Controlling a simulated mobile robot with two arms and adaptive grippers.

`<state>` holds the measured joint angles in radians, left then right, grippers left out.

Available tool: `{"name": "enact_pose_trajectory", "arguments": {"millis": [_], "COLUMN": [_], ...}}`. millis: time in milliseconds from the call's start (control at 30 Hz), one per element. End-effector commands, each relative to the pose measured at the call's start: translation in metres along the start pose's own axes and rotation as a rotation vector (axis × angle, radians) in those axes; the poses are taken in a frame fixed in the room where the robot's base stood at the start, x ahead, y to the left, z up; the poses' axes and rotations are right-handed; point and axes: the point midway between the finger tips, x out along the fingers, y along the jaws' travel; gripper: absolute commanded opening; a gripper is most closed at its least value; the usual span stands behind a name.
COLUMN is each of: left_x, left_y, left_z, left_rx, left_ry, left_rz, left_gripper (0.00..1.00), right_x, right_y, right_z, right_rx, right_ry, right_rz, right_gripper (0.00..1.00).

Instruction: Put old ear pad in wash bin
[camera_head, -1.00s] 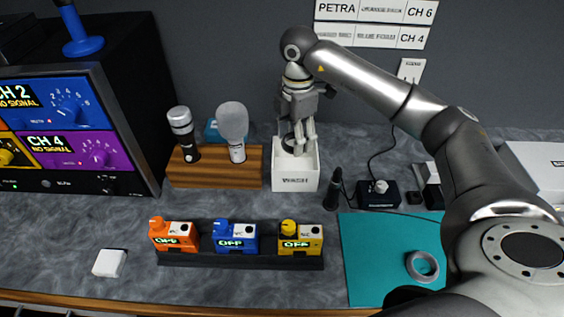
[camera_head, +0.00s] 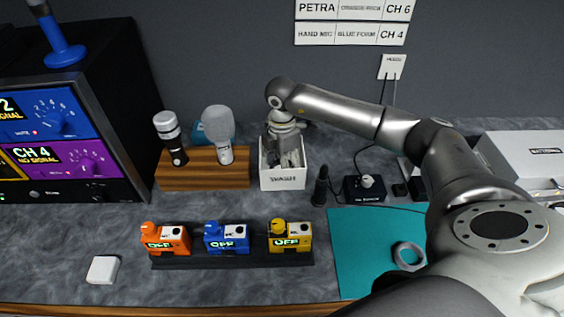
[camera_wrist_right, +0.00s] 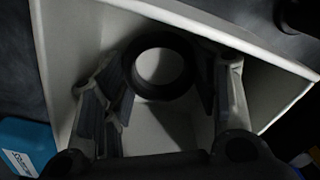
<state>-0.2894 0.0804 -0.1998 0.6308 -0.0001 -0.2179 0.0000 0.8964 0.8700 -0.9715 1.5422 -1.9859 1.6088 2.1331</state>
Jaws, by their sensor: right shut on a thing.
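The wash bin (camera_head: 283,182) is a white open box labelled WASH, standing at the back of the counter right of the wooden stand. My right gripper (camera_head: 286,160) points down inside the bin. In the right wrist view, its fingers (camera_wrist_right: 168,78) are shut on the old ear pad (camera_wrist_right: 158,94), a dark ring, inside the white walls (camera_wrist_right: 95,25) of the bin. I cannot tell whether the pad touches the bin floor. The pad is hidden in the head view. My left gripper is not in view.
A wooden stand (camera_head: 205,180) with two microphones is left of the bin, and a small black microphone (camera_head: 320,187) is right of it. Coloured packs (camera_head: 227,238) stand in front. A grey ring (camera_head: 409,256) lies on a teal mat (camera_head: 365,260).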

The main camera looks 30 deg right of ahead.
Motion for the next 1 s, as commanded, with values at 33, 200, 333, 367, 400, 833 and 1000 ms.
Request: {"name": "enact_pose_trajectory", "arguments": {"millis": [33,200,333,367,400,833,1000], "left_x": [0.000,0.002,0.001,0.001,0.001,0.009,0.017], "left_y": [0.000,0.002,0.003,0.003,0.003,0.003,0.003], "left_z": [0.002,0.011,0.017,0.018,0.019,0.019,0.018], "left_rx": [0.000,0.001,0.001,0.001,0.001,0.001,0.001], "left_ry": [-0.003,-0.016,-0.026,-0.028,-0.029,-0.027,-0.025], "left_rz": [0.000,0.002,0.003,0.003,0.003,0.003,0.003], "left_gripper": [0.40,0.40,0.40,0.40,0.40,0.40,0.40], "right_x": [0.000,0.003,0.003,0.003,0.003,-0.036,-0.073], "right_y": [0.000,0.000,0.000,0.000,0.000,0.002,0.001], "right_z": [0.000,0.000,0.000,0.000,0.000,0.000,0.000], "right_rx": [0.000,0.000,0.000,0.000,0.000,0.000,-0.001], "right_ry": [0.000,0.000,0.000,0.000,0.000,0.001,0.001], "right_rz": [0.000,0.000,0.000,0.000,0.000,0.008,0.006], "right_gripper": [0.43,0.62,0.64,0.64,0.64,0.64,0.64]}}
